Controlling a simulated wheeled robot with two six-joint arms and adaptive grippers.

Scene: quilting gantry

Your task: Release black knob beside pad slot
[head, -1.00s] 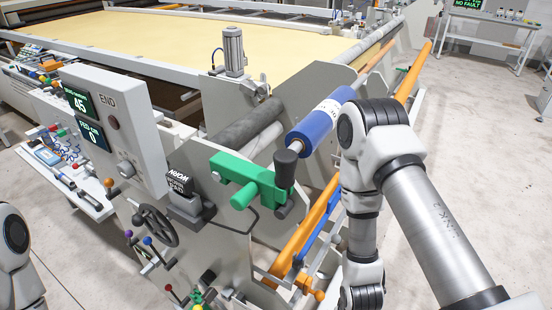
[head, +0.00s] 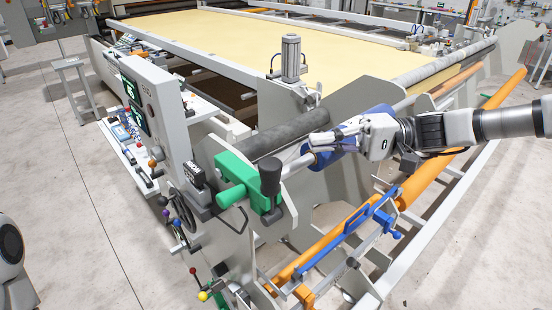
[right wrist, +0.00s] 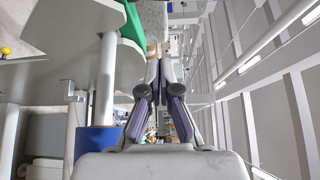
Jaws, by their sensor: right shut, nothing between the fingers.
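The black knob (head: 270,177) stands upright at the right end of the green clamp arm (head: 238,174) on the machine's end plate. The green arm shows at the top of that view (right wrist: 132,22); I cannot make out the knob there. A small dark labelled block (head: 194,174) sits left of the green arm; I cannot identify the pad slot for certain. My left gripper is out of view.
A blue roll (head: 322,160) lies close behind and below my right gripper. A dark roller (head: 285,138) runs behind the knob. The control panel (head: 168,115) stands to the left. Orange bars (head: 425,180) and a blue handle (head: 370,215) lie below right.

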